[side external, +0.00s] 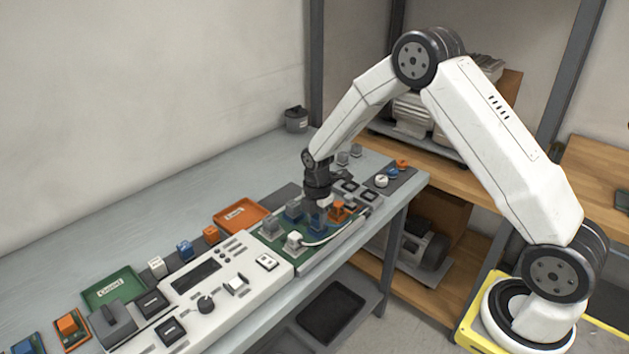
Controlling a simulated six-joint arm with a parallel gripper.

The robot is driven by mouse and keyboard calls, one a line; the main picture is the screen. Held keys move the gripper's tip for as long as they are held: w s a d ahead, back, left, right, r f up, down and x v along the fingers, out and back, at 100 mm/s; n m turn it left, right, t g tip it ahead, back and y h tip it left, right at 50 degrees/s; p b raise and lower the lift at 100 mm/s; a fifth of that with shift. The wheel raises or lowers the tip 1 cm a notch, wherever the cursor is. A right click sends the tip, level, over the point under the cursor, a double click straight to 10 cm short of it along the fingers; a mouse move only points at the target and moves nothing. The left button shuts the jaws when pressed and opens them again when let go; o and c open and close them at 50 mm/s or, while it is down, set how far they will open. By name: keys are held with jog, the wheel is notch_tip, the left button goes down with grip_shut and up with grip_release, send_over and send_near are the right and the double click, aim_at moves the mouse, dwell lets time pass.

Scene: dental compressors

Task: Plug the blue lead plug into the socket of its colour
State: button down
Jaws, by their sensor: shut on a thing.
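My gripper (318,204) points down over the green board (272,241) on the bench. It is shut on the blue lead plug (318,221), whose upper part the fingers hide. The plug is upright and low over the board, between another blue block (293,209) on its left and an orange block (338,211) on its right. Whether the plug touches or sits in a socket cannot be told from this view. A white block (294,241) with a white cable (325,239) is in front of it on the board.
An orange tray (240,216) and a green tray (113,288) lie to the left. A white control panel (213,295) with a knob fills the front of the bench. Small white, blue and orange parts (392,174) lie at the right end. The bench's back left is clear.

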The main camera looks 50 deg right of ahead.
jog(key=shift+f, duration=0.2)
grip_release()
dwell(0.4)
jog(key=shift+r, duration=0.15)
jog(key=shift+r, duration=3.4)
jog(key=shift+s, duration=0.1)
